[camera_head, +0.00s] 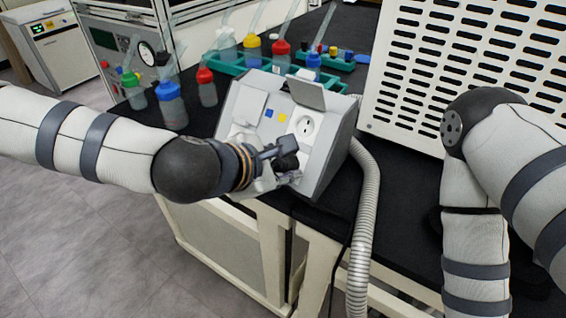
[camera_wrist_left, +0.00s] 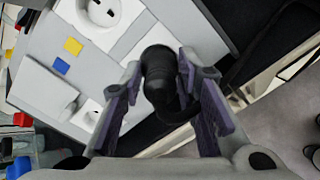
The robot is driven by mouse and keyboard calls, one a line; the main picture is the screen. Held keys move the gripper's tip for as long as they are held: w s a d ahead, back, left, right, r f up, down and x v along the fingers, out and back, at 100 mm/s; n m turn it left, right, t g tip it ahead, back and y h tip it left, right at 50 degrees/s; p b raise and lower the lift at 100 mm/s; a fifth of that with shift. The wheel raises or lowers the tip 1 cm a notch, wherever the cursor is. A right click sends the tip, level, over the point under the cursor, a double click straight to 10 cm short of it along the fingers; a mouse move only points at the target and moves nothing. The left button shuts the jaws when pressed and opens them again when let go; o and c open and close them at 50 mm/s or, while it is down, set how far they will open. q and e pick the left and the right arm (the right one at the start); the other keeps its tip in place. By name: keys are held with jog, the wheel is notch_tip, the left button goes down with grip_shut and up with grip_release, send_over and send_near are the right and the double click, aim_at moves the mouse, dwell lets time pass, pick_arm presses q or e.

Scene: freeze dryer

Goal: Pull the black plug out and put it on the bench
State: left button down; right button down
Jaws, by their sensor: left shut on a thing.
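The black plug (camera_head: 286,161) is at the front of the grey socket box (camera_head: 328,158). My left gripper (camera_head: 278,160) is shut on it. In the left wrist view the plug (camera_wrist_left: 159,75) lies between the two fingers of the left gripper (camera_wrist_left: 165,90), in front of the box's lower edge. I cannot tell whether its pins are still in a socket. A white round socket (camera_head: 305,126) with its lid raised is empty. The black bench top (camera_head: 400,180) lies to the right of the box. My right gripper is out of view; only its arm shows.
A ribbed grey hose (camera_head: 367,215) runs down the box's right side. A perforated white housing (camera_head: 465,75) stands at the back right. Several coloured bottles, such as a blue-capped one (camera_head: 171,108), and a green rack (camera_head: 240,67) stand behind. Bench room is clear right of the hose.

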aim_at(277, 165)
pick_arm(q)
jog(key=shift+v, duration=2.15)
